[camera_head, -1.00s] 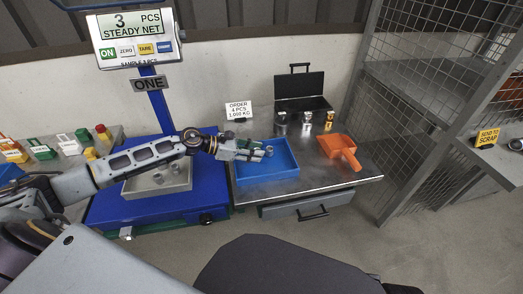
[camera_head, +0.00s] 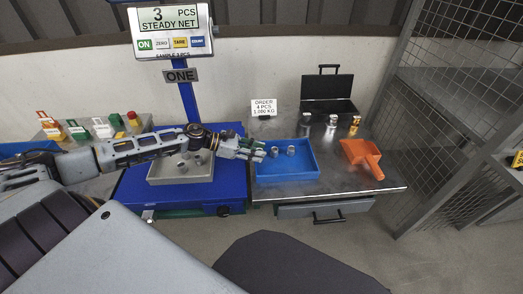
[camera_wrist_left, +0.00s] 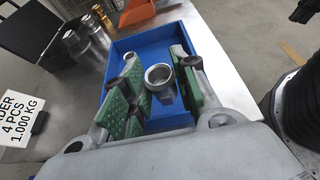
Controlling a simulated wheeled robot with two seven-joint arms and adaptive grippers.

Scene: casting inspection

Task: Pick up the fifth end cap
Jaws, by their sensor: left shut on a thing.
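A grey, hollow end cap (camera_wrist_left: 160,78) sits between the green-padded fingers of my left gripper (camera_wrist_left: 160,88) in the wrist view. The gripper is shut on it, over the blue tray (camera_wrist_left: 178,118). In the head view my left gripper (camera_head: 262,151) reaches in over the tray's left side, with the cap (camera_head: 274,152) at its fingertips. A second cap (camera_head: 291,150) stands in the tray to the right; it also shows in the wrist view (camera_wrist_left: 130,58). I cannot tell whether the held cap touches the tray floor. My right gripper is not recognisable in either view.
A grey tray (camera_head: 152,180) with end caps stands on the blue scale (camera_head: 130,207), whose display (camera_head: 172,17) reads 3 PCS. An orange scoop (camera_head: 362,156), metal pieces (camera_head: 331,120) and a black case (camera_head: 327,88) stand right of and behind the blue tray.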

